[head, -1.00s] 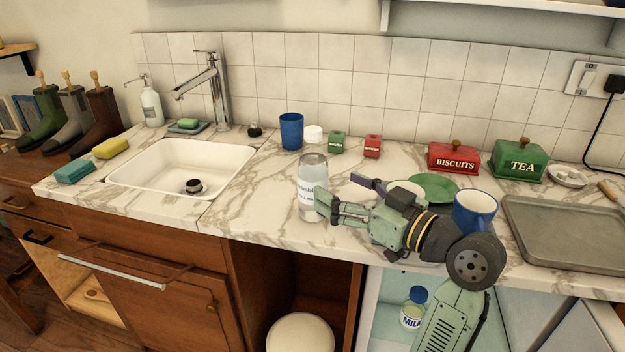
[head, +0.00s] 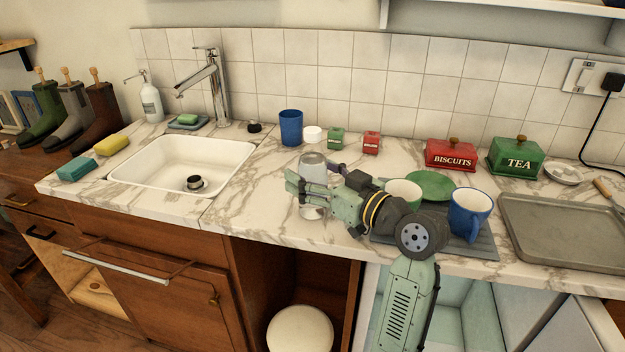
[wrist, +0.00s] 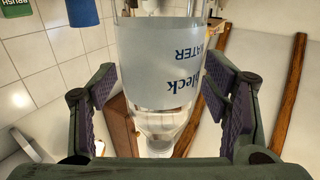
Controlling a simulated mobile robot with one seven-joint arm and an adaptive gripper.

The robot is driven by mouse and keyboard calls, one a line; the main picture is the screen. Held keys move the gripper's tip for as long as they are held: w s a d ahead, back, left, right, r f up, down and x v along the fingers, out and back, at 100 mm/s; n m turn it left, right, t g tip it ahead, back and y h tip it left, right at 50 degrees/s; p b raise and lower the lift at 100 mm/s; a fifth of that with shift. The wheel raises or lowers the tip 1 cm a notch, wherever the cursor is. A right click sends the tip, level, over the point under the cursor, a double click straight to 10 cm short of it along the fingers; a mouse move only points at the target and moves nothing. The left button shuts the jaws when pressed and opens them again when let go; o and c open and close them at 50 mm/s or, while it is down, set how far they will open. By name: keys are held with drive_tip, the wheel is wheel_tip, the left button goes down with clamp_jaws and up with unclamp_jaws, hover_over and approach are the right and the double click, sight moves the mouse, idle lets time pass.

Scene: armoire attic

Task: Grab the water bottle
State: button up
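The water bottle (head: 313,162) is clear with a pale printed label and stands upright on the marble counter (head: 255,205), right of the sink. My gripper (head: 308,182) is at the bottle, and its near finger covers the middle of it in the head view. In the wrist view the bottle (wrist: 160,70) appears upside down between my two finger pads, with its label lettering facing the camera. My gripper (wrist: 162,92) is open, with a visible gap on each side of the bottle.
A blue cup (head: 291,127) stands behind the bottle. The sink (head: 200,160) is left. The counter between sink and bottle is clear.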

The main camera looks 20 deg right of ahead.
drive_tip(key=shift+r, duration=0.1)
clamp_jaws()
idle(0.6)
